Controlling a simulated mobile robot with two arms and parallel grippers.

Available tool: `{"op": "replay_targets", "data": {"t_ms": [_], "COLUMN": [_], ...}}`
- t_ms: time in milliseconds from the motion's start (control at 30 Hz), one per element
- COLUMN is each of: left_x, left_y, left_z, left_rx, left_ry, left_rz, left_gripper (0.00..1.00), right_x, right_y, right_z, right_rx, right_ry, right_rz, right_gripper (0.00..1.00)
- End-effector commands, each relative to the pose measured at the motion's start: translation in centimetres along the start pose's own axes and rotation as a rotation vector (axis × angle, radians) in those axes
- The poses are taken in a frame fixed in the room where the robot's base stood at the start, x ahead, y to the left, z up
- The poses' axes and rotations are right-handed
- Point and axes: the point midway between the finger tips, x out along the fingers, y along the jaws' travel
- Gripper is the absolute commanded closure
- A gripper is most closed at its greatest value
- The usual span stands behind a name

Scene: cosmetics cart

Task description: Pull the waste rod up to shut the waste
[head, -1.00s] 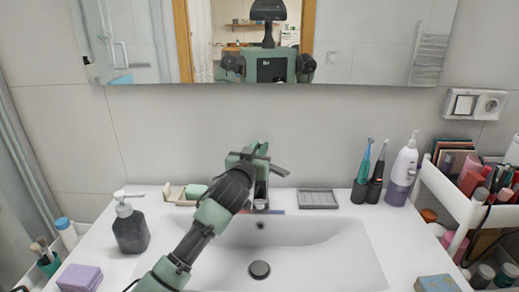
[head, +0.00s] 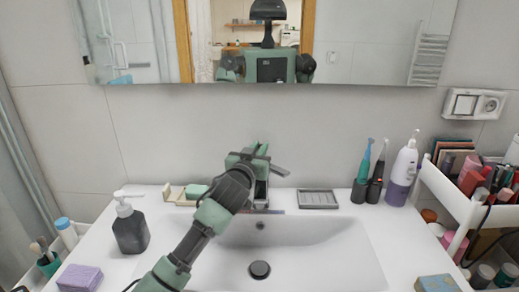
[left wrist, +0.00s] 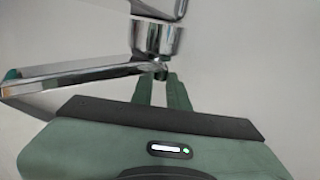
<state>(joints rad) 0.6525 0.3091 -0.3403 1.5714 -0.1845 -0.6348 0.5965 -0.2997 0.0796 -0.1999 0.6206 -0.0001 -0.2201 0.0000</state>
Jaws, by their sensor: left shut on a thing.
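My left gripper (head: 258,157) is behind the tap at the back of the basin. In the left wrist view its two green fingers (left wrist: 162,80) are shut on the small metal knob of the waste rod (left wrist: 160,68), just behind the tap body. The rest of the rod is hidden. In the head view the tap (head: 281,171) is partly covered by my arm. The dark round waste plug (head: 259,270) sits in the basin's drain; its exact height is hard to tell. My right gripper is not in view.
The white basin (head: 325,250) is empty. A soap dispenser (head: 130,230) and soap dish (head: 178,197) stand left; a grey tray (head: 318,199), electric toothbrushes (head: 362,175) and pump bottle (head: 402,175) stand right. A white cart (head: 455,200) is at far right. The mirror hangs above.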

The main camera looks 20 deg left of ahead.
Motion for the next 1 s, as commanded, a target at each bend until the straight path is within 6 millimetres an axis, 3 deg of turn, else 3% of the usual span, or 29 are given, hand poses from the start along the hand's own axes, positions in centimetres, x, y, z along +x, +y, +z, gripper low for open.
{"op": "replay_targets", "data": {"t_ms": [167,400,667,700,767,1000], "left_x": [0.0,0.0,0.0,0.0,0.0,0.0], "left_y": [0.2,0.2,0.2,0.1,0.1,0.1], "left_z": [0.0,-2.2,-2.2,-2.2,-2.2,-2.1], "left_rx": [-0.001,-0.004,-0.002,-0.002,-0.002,-0.001], "left_ry": [-0.001,-0.001,0.004,0.005,0.004,0.001], "left_rz": [0.003,0.003,0.003,0.003,0.003,0.001], "left_gripper": [1.00,1.00,1.00,0.79,0.62,0.61], "right_x": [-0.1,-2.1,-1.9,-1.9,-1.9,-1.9], "right_y": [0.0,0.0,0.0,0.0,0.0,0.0], "right_z": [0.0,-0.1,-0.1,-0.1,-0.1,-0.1], "right_rx": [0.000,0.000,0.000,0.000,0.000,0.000], "right_ry": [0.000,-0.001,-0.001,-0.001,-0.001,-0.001], "right_rz": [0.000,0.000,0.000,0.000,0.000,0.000], "right_gripper": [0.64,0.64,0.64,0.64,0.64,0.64]}}
